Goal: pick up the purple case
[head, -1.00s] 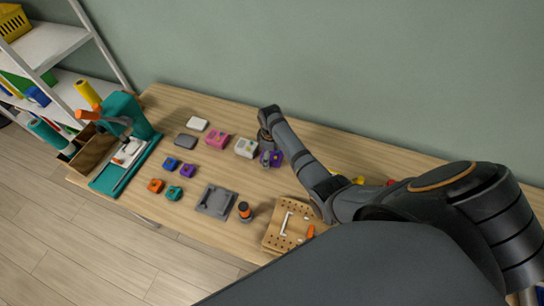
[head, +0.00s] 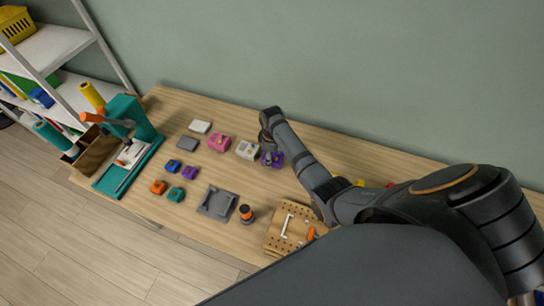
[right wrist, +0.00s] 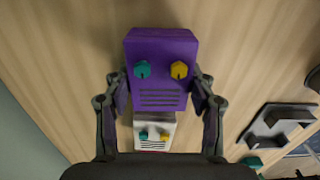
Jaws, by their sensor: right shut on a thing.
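The purple case (right wrist: 160,50) fills the upper middle of the right wrist view. It has a teal knob, a yellow knob and a row of dark slots on its face. My right gripper (right wrist: 160,95) is shut on it, one finger at each side. In the head view the purple case (head: 278,160) shows partly beneath my right gripper (head: 267,148), at the right end of a row of cases. I cannot tell whether it touches the table. My left gripper is not in view.
A white case (head: 247,149) stands close to the purple case's left, with a pink case (head: 219,142) farther left. Small coloured blocks (head: 174,166), a grey fixture (head: 217,203) and a pegboard (head: 283,238) lie nearer. A teal press (head: 135,150) stands at the table's left end.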

